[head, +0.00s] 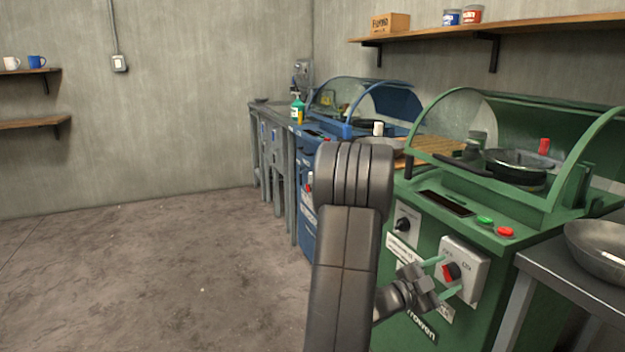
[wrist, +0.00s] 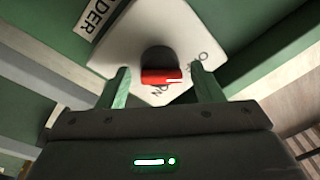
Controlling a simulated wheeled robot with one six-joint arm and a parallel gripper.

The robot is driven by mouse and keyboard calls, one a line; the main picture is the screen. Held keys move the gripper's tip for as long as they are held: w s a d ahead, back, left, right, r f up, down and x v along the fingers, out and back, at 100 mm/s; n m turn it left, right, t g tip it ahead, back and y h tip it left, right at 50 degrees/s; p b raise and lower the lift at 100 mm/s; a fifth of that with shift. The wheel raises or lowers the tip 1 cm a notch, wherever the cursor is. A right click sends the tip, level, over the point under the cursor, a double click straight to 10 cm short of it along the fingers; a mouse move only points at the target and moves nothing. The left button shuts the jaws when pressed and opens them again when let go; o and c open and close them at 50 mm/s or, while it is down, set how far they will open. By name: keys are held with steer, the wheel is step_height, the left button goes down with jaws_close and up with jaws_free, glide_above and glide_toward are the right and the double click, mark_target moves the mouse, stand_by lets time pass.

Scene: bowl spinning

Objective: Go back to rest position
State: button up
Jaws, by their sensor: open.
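My gripper (head: 449,277) is in front of the green machine (head: 470,215), at the grey switch plate (head: 478,262) on its front. Its two green fingers are open, one on each side of the red and black rotary knob (head: 450,271). In the wrist view the knob (wrist: 161,68) sits between the spread fingers (wrist: 160,90), with a visible gap on both sides. My dark arm covers part of the machine's left side in the head view.
A metal bowl (head: 600,248) stands on the grey table (head: 575,285) at the right. The green machine holds a pan (head: 515,165) and has green and red buttons (head: 505,232). A blue machine (head: 330,130) stands farther back. The floor (head: 150,270) at left is clear.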

steer(key=m, duration=0.4)
steer(key=shift+g+b, duration=0.3)
steer(key=shift+g, duration=0.1)
steer(key=m, duration=0.5)
steer(key=shift+g, duration=0.4)
steer(key=m, duration=0.4)
steer(key=shift+w+m+p, duration=0.1)
steer(key=shift+m+p, duration=0.25)
steer(key=shift+m, duration=0.05)
steer(key=m+g+p, duration=0.1)
steer(key=m, duration=0.3)
steer(key=shift+y, duration=0.3)
